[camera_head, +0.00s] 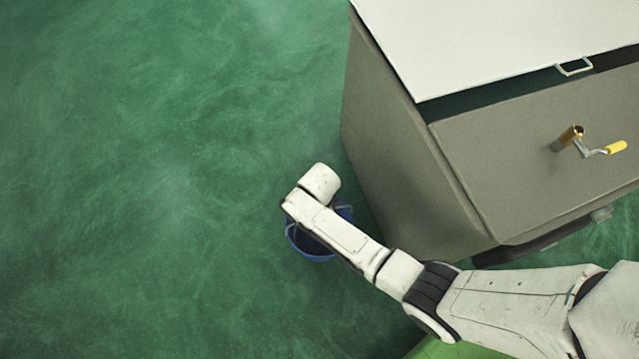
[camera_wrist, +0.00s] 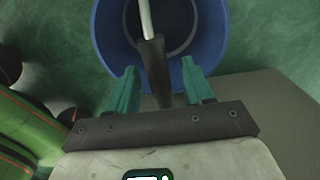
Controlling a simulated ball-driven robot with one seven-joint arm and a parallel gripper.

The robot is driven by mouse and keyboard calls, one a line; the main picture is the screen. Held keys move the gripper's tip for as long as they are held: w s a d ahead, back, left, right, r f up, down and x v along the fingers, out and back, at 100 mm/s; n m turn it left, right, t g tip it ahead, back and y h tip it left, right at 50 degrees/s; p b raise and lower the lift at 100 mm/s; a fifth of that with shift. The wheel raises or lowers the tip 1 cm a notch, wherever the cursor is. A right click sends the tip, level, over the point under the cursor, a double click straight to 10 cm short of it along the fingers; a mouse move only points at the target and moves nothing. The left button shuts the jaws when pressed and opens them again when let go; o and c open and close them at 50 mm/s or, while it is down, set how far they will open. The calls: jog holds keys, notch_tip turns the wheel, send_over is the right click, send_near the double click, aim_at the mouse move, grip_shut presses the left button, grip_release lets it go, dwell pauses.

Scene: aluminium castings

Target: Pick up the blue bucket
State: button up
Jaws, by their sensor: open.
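The blue bucket (camera_head: 309,249) stands on the green floor beside the grey cabinet, partly hidden under my arm in the head view. In the wrist view the bucket (camera_wrist: 213,47) is seen from above, with its dark inside showing. Its handle (camera_wrist: 152,55), a pale bar with a dark grip, reaches across the opening toward my gripper. My gripper (camera_wrist: 160,84) is open, with its two green fingers on either side of the dark grip. I cannot tell whether the fingers touch it. In the head view my fingers are hidden by the arm.
The grey cabinet (camera_head: 400,160) with a white top (camera_head: 490,40) stands just right of the bucket. A crank with a yellow handle (camera_head: 616,147) sticks out of its front. The green floor (camera_head: 150,180) to the left is clear.

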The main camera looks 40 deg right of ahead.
jog(key=shift+f, duration=0.25)
jog(key=shift+c, duration=0.3)
grip_shut()
dwell(0.5)
jog(key=shift+w, duration=0.1)
dwell(0.8)
